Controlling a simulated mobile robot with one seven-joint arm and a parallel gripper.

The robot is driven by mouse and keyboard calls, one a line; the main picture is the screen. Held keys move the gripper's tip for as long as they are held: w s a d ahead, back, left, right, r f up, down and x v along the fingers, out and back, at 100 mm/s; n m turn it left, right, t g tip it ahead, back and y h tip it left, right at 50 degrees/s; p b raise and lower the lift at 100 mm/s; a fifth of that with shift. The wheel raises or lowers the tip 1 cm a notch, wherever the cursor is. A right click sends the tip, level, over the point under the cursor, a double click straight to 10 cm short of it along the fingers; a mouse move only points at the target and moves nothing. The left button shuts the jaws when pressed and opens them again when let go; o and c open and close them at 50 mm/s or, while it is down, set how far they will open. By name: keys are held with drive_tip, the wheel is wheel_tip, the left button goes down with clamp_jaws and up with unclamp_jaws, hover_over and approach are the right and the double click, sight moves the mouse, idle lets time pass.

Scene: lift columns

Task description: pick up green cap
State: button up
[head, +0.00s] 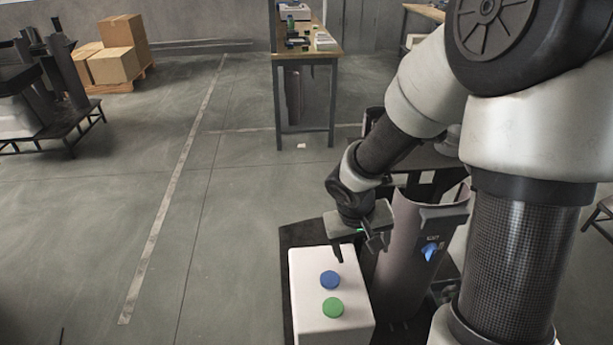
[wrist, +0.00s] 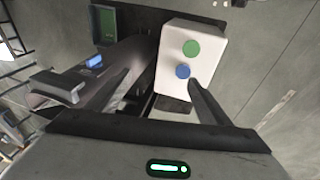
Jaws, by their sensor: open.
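The green cap (head: 332,307) is a round disc on top of a white box (head: 305,265), near the bottom of the head view. It also shows in the wrist view (wrist: 192,48), towards the far end of the white box (wrist: 172,36). A blue cap (head: 330,280) lies just beyond it in the head view and nearer my fingers in the wrist view (wrist: 183,71). My gripper (head: 357,252) is open and empty, above the box's back right part. In the wrist view my gripper (wrist: 158,78) has its fingers apart, the right fingertip near the blue cap.
A grey-brown column (head: 408,250) with a blue marking stands right beside the box. A workbench (head: 308,62) with small items stands further back. Cardboard boxes (head: 112,65) sit on a pallet at the back left. The floor left of the box is clear.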

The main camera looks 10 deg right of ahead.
drive_tip(key=w+a+f+y+b, duration=0.1)
drive_tip(key=a+f, duration=0.1)
drive_tip(key=f, duration=0.5)
drive_tip(key=w+a+f+y+b, duration=0.1)
drive_tip(key=a+f+y, duration=0.15)
drive_tip(key=f, duration=0.45)
drive_tip(key=b, duration=0.4)
hover_over(333, 306)
drive_tip(key=shift+h, duration=0.45)
drive_tip(key=f, duration=0.7)
drive_tip(key=s+f, duration=0.1)
drive_tip(key=f, duration=0.2)
drive_tip(key=shift+a+f, duration=0.25)
drive_tip(key=shift+f, duration=0.15)
drive_tip(key=shift+w+d+f+b, duration=0.15)
drive_tip(key=shift+f+b, duration=0.2)
drive_tip(key=shift+f, duration=1.1)
drive_tip(key=shift+w+d+f+b, duration=0.15)
drive_tip(key=shift+f+b, duration=0.2)
drive_tip(key=shift+f, duration=1.05)
drive_tip(key=c, duration=1.1)
